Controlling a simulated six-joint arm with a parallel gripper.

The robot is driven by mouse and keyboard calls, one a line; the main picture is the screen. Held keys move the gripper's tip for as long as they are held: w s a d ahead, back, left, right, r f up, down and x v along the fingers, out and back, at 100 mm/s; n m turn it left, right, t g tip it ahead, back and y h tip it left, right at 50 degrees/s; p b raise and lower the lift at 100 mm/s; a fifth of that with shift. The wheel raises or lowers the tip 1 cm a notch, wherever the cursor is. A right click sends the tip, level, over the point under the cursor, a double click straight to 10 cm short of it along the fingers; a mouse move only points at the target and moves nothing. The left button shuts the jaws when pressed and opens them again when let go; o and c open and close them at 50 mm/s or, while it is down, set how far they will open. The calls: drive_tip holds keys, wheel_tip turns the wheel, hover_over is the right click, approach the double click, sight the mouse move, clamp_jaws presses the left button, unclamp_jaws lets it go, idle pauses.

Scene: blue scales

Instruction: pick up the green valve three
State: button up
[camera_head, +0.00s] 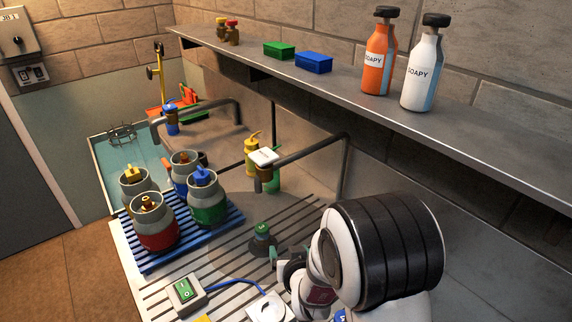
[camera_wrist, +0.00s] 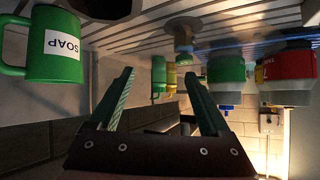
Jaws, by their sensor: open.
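The green valve (camera_head: 262,232) has a green top with a pale mark I cannot read for certain, on a dark flared base. It stands upright on the slatted metal rack, left of my arm. My gripper (camera_head: 284,258) is just right of and below it in the head view, partly hidden by my wrist. In the wrist view, which is upside down, the gripper (camera_wrist: 158,76) is open with nothing between its fingers. A dark upright shape (camera_wrist: 183,34), probably the valve, lies beyond the right fingertip, apart from it.
Several gas cylinders, including a green one (camera_head: 207,202) and a red one (camera_head: 155,228), stand on a blue slatted tray (camera_head: 228,226). A green mug (camera_wrist: 55,45) is near my gripper. A switch box (camera_head: 184,291) lies in front.

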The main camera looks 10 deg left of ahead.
drive_tip(key=n+t+y, duration=0.2)
approach(260, 224)
drive_tip(key=x, duration=0.3)
drive_tip(key=f+x, duration=0.1)
drive_tip(key=x, duration=0.2)
drive_tip(key=shift+d+f, duration=0.15)
drive_tip(key=shift+f, duration=0.15)
drive_tip(key=x, duration=0.6)
clamp_jaws()
drive_tip(key=shift+r, duration=0.1)
